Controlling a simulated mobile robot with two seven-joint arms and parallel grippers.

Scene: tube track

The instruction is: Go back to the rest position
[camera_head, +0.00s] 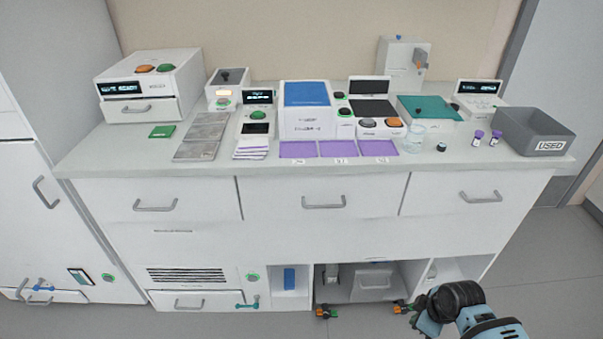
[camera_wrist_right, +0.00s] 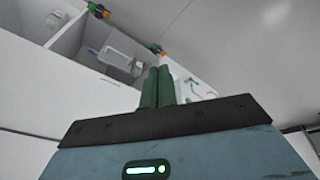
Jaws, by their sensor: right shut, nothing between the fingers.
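My right gripper (camera_wrist_right: 157,88) shows in the right wrist view. Its two dark green fingers are pressed together with nothing between them. In the head view, the end of my right arm (camera_head: 455,310) is at the lower right, in front of and below the worktop. The fingers cannot be made out there. The gripper looks clear of the cabinet in front of it. My left gripper is in neither view.
A long white bench (camera_head: 320,210) carries several devices and a grey USED bin (camera_head: 545,130). Its open lower bays hold a grey drawer (camera_head: 373,281). Orange-and-green fittings (camera_head: 326,313) stick out at the bottom edge. Grey floor (camera_head: 555,260) is free at the right.

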